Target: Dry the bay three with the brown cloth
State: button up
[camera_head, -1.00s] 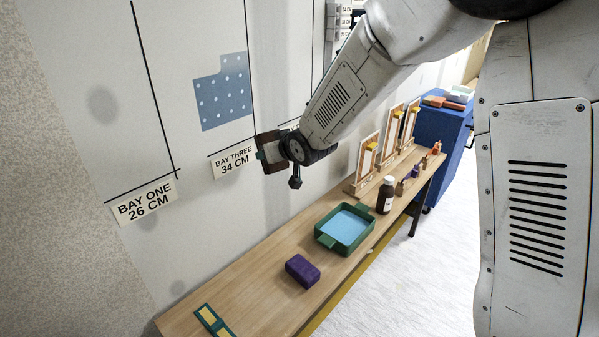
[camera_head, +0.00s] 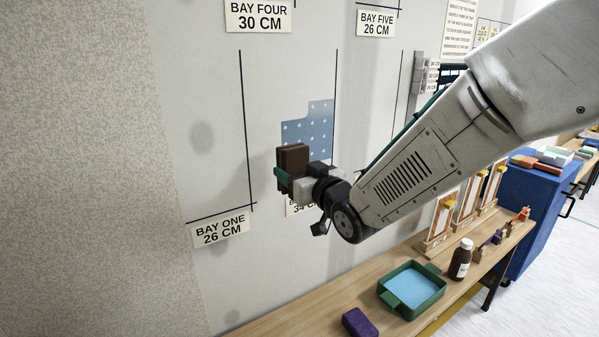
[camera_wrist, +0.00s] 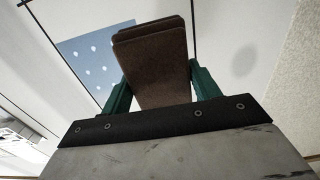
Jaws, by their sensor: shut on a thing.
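My gripper (camera_head: 284,178) is shut on the brown cloth (camera_head: 292,157), a dark brown folded block. In the wrist view the cloth (camera_wrist: 155,62) sits between the green fingers and stands out beyond them. Bay three is the wall panel with a blue dotted wallpaper piece (camera_head: 308,131), above a label (camera_head: 296,210) mostly hidden by my gripper. The cloth overlaps the lower left of the blue piece in the head view. In the wrist view the blue piece (camera_wrist: 92,65) shows left of the cloth. I cannot tell whether the cloth touches the wall.
Below is a wooden bench with a purple block (camera_head: 359,322), a green tray (camera_head: 412,306) of blue liquid, a brown bottle (camera_head: 460,260) and upright framed boards (camera_head: 440,222). A blue cabinet (camera_head: 540,195) stands at the right.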

aim_at(339, 139)
jog(key=shift+x, duration=3.2)
jog(key=shift+x, duration=1.25)
jog(key=shift+w+d, duration=0.1)
jog(key=shift+w+d, duration=2.2)
jog(key=shift+d, duration=0.85)
jog(key=shift+w+d, duration=2.2)
jog(key=shift+d, duration=0.85)
jog(key=shift+w+d, duration=2.2)
jog(key=shift+d, duration=0.8)
